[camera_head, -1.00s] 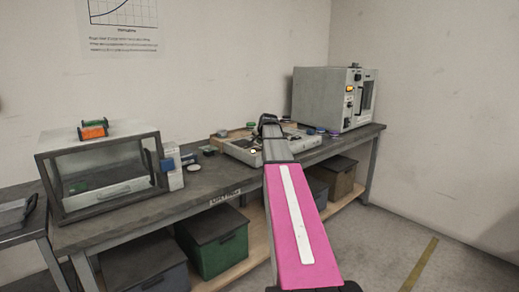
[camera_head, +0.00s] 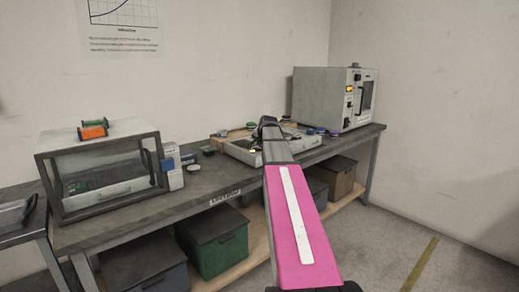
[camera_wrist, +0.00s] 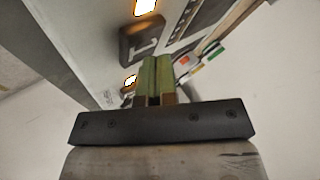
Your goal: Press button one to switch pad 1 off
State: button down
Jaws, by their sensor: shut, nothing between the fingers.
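The grey button panel (camera_head: 240,153) lies on the bench beneath my arm in the head view, with a small lit spot near its left front. In the wrist view the panel (camera_wrist: 90,40) shows close up. It carries a dark plate marked "1" (camera_wrist: 143,42), a glowing orange-white light (camera_wrist: 146,7) at the top edge and another lit spot (camera_wrist: 130,80) beside my fingers. My gripper (camera_wrist: 156,58) is shut and empty, its green fingers pointing at the panel just below the "1" plate. I cannot tell whether the tips touch anything. The fingertips are hidden in the head view.
A grey instrument box (camera_head: 332,98) stands on the bench at the right. A clear-sided case (camera_head: 105,170) with a green and orange item on top stands at the left. Small coloured items lie around the panel. Storage bins (camera_head: 215,240) fill the lower shelf.

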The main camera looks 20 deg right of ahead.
aim_at(261, 148)
jog(key=shift+f, duration=0.2)
dwell(0.5)
jog(key=shift+r, duration=0.7)
jog(key=shift+r, duration=0.1)
notch_tip(261, 148, up, 6)
jog(key=shift+f, duration=0.1)
dwell(0.5)
dwell(0.4)
